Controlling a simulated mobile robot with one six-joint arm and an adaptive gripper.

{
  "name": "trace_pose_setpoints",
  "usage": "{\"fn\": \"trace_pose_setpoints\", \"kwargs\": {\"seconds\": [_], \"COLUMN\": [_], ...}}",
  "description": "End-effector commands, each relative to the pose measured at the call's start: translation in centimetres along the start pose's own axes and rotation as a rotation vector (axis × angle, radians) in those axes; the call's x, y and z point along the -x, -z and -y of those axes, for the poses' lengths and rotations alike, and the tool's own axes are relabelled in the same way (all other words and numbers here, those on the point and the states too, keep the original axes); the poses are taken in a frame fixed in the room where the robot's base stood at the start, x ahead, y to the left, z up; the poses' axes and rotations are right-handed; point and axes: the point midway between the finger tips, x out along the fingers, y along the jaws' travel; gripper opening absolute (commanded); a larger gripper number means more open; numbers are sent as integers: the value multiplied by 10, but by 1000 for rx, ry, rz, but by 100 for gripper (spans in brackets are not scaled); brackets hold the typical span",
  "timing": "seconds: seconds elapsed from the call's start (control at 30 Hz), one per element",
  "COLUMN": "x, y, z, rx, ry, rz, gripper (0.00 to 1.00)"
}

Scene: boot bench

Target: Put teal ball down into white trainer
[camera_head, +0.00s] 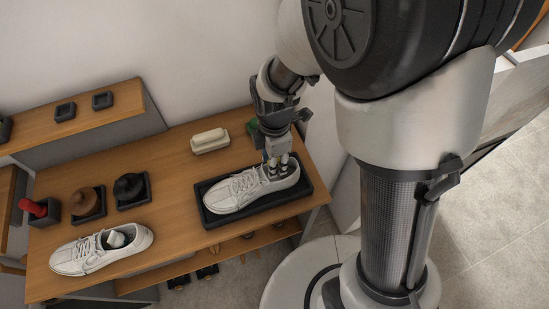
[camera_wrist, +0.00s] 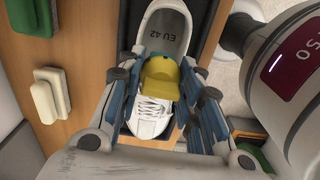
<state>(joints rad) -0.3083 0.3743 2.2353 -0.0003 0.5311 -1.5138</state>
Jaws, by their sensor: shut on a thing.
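A white trainer (camera_head: 228,192) with laces stands in a dark tray (camera_head: 306,188) on the wooden bench. In the wrist view the same trainer (camera_wrist: 150,113) shows its insole, marked EU 42. My gripper (camera_head: 278,166) points down at this trainer's opening. In the wrist view my gripper (camera_wrist: 160,78) is shut on a yellow thing (camera_wrist: 161,78), over the opening close to the laces. I cannot tell whether the yellow thing touches the shoe.
A cream block (camera_head: 210,140) lies behind the tray, with a green block (camera_head: 253,127) near my gripper. Red (camera_head: 34,207), brown (camera_head: 86,201) and black (camera_head: 129,186) knobbed items stand at the left. The bench between the two trainers is mostly clear.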

Motion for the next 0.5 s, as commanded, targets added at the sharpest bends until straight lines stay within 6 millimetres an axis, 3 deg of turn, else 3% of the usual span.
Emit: {"fn": "trace_pose_setpoints", "kwargs": {"seconds": [0.37,0.4,0.5], "x": [-21,-20,-19], "y": [0,0,0], "z": [0,0,0], "rx": [0,0,0], "ry": [1,1,0], "rz": [0,0,0], "gripper": [15,34,41]}}
